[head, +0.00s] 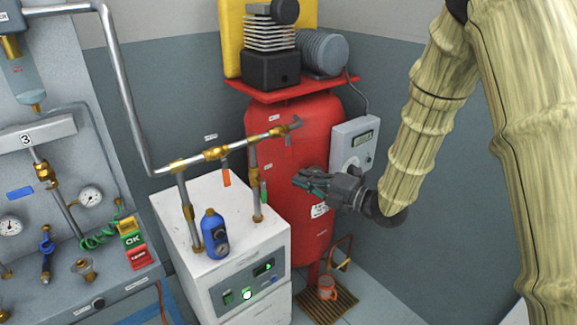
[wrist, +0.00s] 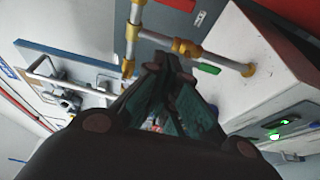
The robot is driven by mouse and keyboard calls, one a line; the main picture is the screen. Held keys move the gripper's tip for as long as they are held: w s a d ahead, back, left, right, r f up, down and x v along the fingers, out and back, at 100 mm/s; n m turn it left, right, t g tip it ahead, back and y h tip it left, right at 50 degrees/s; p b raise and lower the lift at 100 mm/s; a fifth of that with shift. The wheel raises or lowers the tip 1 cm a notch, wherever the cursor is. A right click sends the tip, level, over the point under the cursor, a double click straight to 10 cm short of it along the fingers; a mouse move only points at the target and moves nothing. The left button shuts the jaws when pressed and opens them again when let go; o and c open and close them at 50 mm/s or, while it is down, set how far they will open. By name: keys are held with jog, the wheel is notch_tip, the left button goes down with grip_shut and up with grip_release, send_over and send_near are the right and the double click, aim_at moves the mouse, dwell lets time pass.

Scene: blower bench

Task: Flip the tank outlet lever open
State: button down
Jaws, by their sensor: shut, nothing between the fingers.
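The red tank (head: 305,150) stands upright at the centre back of the head view. A pipe with brass fittings (head: 275,131) runs from its upper left side to the white box. A green lever (head: 264,192) lies along the right-hand vertical pipe; it also shows in the wrist view (wrist: 208,68). An orange lever (head: 226,177) hangs below the horizontal pipe. I cannot tell which lever is the tank outlet's. My gripper (head: 297,179) is shut and empty in front of the tank, right of the green lever and apart from it. In the wrist view its fingertips (wrist: 165,66) point toward the pipework.
The white box (head: 235,255) with a lit panel stands below the pipes, carrying a blue bottle-shaped part (head: 214,235). A grey controller (head: 354,145) is right of the tank. A gauge panel (head: 55,190) fills the left.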

aim_at(288, 154)
jog(key=w+a+p, duration=0.2)
jog(key=w+a, duration=0.3)
jog(key=w, duration=0.3)
dwell(0.4)
jog(key=shift+d+f, duration=0.1)
dwell(0.4)
jog(key=shift+w+n+b, duration=0.15)
jog(key=shift+n+b, duration=0.15)
jog(key=shift+b, duration=0.1)
